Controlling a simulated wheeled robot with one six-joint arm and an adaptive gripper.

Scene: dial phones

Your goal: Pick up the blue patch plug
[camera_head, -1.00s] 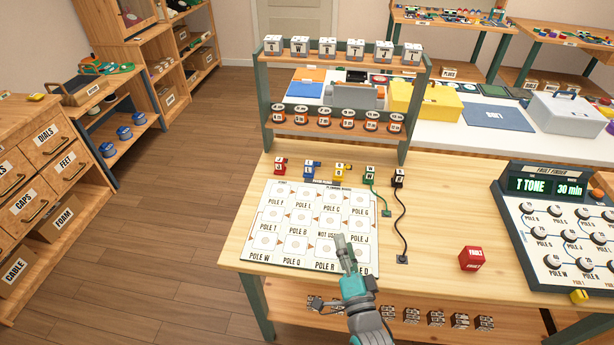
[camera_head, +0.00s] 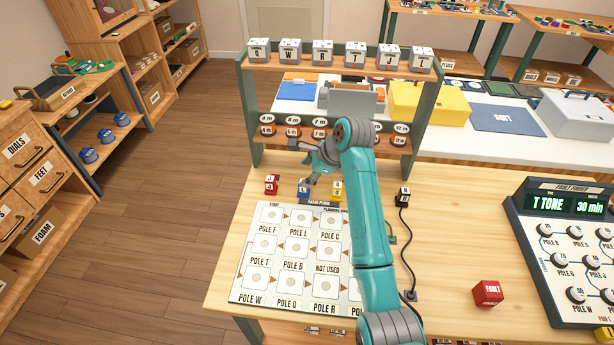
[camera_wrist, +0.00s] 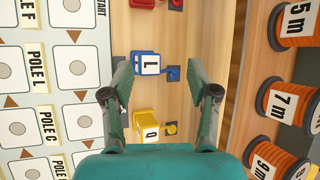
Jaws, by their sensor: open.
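The blue patch plug (camera_head: 303,190) has a white label marked L. It stands in the row behind the planning board, between the red plug (camera_head: 271,185) and the yellow plug (camera_head: 338,190). My gripper (camera_head: 309,179) is over the blue plug in the head view. In the wrist view the blue plug (camera_wrist: 146,64) shows between the tips of my open gripper (camera_wrist: 160,70), with the yellow plug (camera_wrist: 146,122) nearer the palm. The fingers hold nothing. I cannot tell the height left between the fingertips and the plug.
The planning board (camera_head: 240,290) lies in front of the plugs. A rack with orange cable spools (camera_head: 267,125) stands close behind them. A black plug with a cable (camera_head: 403,197) and a red fault cube (camera_head: 487,293) are to the right. My arm hides the green plug.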

